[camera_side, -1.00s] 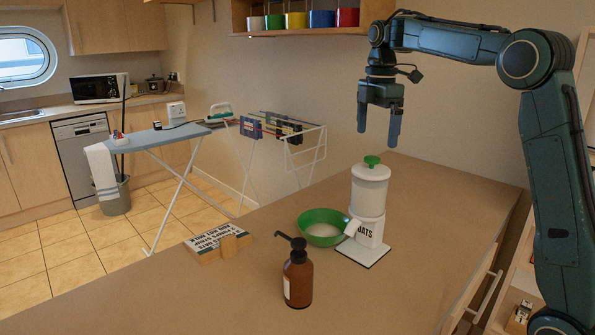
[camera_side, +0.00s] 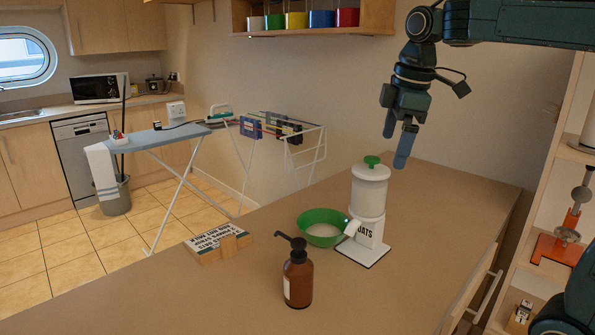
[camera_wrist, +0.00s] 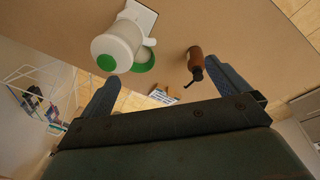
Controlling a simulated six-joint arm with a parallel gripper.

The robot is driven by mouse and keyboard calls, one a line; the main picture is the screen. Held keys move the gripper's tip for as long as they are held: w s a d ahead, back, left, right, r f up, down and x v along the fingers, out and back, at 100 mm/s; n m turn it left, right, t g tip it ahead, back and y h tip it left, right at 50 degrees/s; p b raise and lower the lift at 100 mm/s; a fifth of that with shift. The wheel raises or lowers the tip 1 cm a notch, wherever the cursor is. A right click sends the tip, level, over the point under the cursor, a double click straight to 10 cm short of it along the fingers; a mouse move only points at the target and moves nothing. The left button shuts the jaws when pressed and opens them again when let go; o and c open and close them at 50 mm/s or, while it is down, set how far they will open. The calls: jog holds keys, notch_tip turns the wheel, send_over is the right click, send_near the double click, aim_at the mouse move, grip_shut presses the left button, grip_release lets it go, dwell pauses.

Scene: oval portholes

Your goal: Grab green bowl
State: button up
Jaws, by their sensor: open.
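The green bowl (camera_side: 312,236) sits on the brown counter, next to the white oats dispenser (camera_side: 369,190) with a green knob. Its inside looks whitish. In the wrist view the bowl (camera_wrist: 146,66) is partly hidden behind the dispenser (camera_wrist: 117,46). My gripper (camera_side: 397,150) is open and empty, pointing down, above and to the right of the dispenser, apart from the bowl. In the wrist view my gripper (camera_wrist: 165,88) shows its two blue fingers widely spaced.
A brown pump bottle (camera_side: 298,278) stands in front of the bowl. A wooden block with lettering (camera_side: 219,243) lies left of it. The dispenser's spout reaches over the bowl's right side. The counter (camera_side: 410,240) is clear to the right. Shelves (camera_side: 555,215) stand at the far right.

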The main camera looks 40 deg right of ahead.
jog(key=s+a+f+m+t, duration=0.1)
jog(key=s+a+f+m, duration=0.2)
jog(key=s, duration=0.5)
jog(key=s+a+f+m+t, duration=0.2)
jog(key=s+a+f+m, duration=0.2)
jog(key=s, duration=0.4)
notch_tip(320, 180, down, 2)
jog(key=shift+s+a+f+m, duration=0.2)
jog(key=shift+f+m, duration=0.05)
jog(key=shift+m, duration=0.35)
jog(key=c, duration=1.4)
jog(key=shift+o, duration=0.2)
